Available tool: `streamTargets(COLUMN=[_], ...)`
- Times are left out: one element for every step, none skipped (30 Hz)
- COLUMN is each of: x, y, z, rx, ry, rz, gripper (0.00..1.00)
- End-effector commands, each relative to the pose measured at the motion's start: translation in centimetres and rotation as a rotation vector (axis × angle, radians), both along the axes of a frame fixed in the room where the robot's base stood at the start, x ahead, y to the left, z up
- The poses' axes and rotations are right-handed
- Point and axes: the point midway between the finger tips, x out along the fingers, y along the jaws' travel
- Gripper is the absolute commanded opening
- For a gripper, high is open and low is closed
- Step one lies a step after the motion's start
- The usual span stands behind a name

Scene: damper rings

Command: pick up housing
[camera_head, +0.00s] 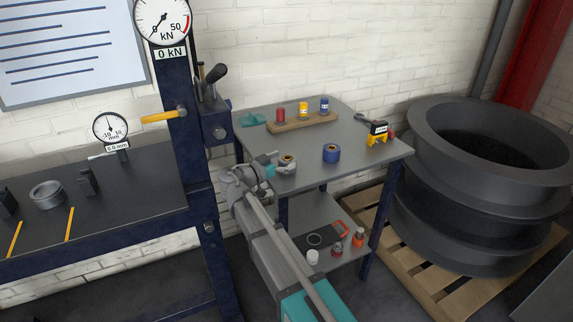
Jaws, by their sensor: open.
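My arm reaches from the bottom of the view to the left edge of the grey table (355,160). My gripper (277,163) is at its end, open, beside or around a small grey cylinder with a copper-brown top (288,160). The fingers are small and partly hidden, so contact is unclear. A blue cylinder with a brown centre (331,153) stands to the right on the same table. A grey metal ring (47,194) sits on the left bench between dark blocks. No label shows which of these is the housing.
A wooden rack (302,122) with red, yellow and blue items stands at the table's back. A yellow and black tool (377,133) lies at right. A press column (182,120) rises close left of my arm. Large black rings (480,235) stack on a pallet at right.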

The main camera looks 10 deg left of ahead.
Motion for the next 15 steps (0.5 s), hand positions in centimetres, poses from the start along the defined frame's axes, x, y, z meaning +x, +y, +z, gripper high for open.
streamTargets(x=[0.43,0.58,0.74,0.82,0.87,0.91,0.92,0.91,0.90,0.89,0.89,0.88,0.88,0.88,0.87], y=[-0.33,-0.47,-0.62,-0.69,-0.73,-0.75,-0.76,-0.75,-0.73,-0.72,-0.72,-0.71,-0.71,-0.70,-0.69], z=[-0.01,-0.01,-0.01,-0.01,-0.01,-0.01,-0.01,-0.01,-0.01,-0.01,-0.01,-0.01,-0.01,-0.01,-0.01], rx=[0.000,0.000,0.000,0.000,0.000,0.000,0.000,0.000,0.000,0.000,0.000,0.000,0.000,0.000,0.000], ry=[0.000,0.000,0.000,0.000,0.000,0.000,0.000,0.000,0.000,0.000,0.000,0.000,0.000,0.000,0.000], rz=[-0.002,-0.002,-0.002,-0.001,-0.001,0.000,0.000,0.000,0.000,0.000,0.000,0.000,0.000,0.000,0.001], gripper=[1.00,1.00,1.00,1.00,1.00,1.00,1.00,1.00,1.00,1.00,1.00,1.00,1.00,1.00,1.00])
